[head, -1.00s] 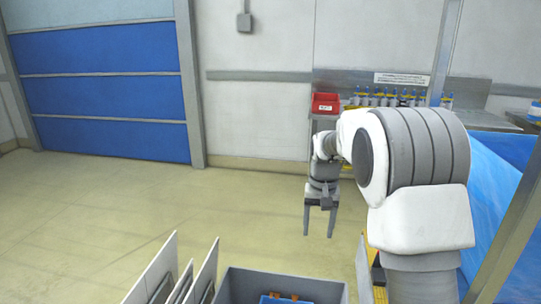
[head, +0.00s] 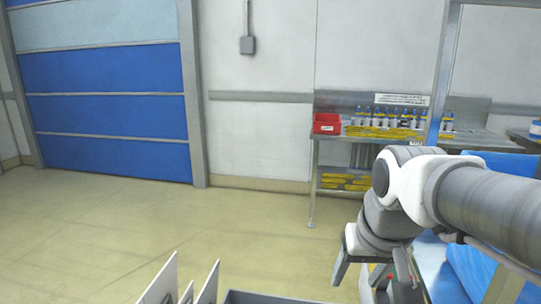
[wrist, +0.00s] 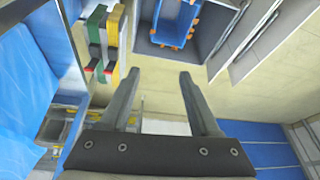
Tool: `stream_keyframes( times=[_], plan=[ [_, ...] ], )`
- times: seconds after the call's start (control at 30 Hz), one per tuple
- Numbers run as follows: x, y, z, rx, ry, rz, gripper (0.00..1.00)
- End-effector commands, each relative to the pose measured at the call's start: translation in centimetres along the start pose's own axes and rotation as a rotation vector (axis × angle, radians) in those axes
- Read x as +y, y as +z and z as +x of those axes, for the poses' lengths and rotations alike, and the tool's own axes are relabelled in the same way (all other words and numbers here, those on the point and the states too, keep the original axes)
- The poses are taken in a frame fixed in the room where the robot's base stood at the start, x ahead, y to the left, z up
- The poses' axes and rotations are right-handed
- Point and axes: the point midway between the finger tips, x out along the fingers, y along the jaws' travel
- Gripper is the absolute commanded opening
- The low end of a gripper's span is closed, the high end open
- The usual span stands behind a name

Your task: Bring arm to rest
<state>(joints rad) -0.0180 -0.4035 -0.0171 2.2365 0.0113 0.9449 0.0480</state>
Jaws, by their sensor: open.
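My gripper (head: 360,274) hangs at the lower right of the head view, under the grey and white arm, with its fingers pointing down. In the wrist view its two fingers (wrist: 159,75) stand apart, with only bare floor between them. It is open and empty and touches nothing that I can see. Part of the gripper is hidden by the arm in the head view.
A grey bin (head: 260,297) and white panels (head: 207,285) stand at the lower edge. The bin shows blue contents in the wrist view (wrist: 178,22). Blue sheeting (head: 470,270) lies right. A bench with a red bin (head: 326,124) stands behind. The left floor is clear.

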Motion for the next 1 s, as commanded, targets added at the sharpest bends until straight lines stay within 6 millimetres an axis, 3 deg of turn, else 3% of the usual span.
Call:
stream_keyframes(
  times=[0.13, 0.4, 0.5, 1.0],
  plan=[
    [0.2, 3.4, -1.1, 0.055, 0.003, -0.022, 0.63],
    [0.7, 8.4, -1.3, 0.135, 0.014, -0.056, 0.63],
    [0.6, 7.1, -4.2, 0.129, 0.013, -0.057, 0.63],
    [0.2, 3.2, -14.4, 0.128, 0.013, -0.056, 0.63]
  ],
)
